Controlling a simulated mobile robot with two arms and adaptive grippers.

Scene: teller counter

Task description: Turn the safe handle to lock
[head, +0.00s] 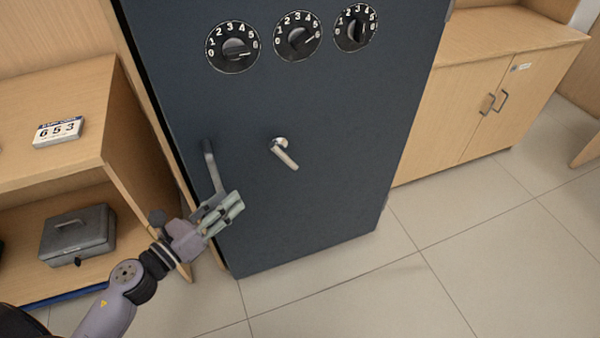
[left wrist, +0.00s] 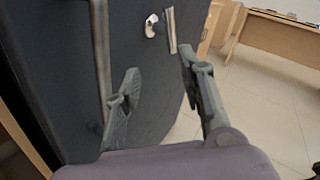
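The safe (head: 300,220) is a tall dark blue-grey box, and its door looks shut. Its silver lever handle (head: 285,153) sits mid-door and slants down to the right. The lever also shows in the left wrist view (left wrist: 170,30), beyond my fingertips. A grey vertical pull bar (head: 212,168) is near the door's left edge. My left gripper (head: 229,208) is by the bar's lower end, below and left of the lever, apart from it. Its fingers are spread and empty in the left wrist view (left wrist: 158,72), with the bar outside them on the left. My right gripper is out of view.
Three numbered dials (head: 298,37) are high on the door. A wooden cabinet (head: 480,95) stands right. Tiled floor (head: 400,290) in front is clear.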

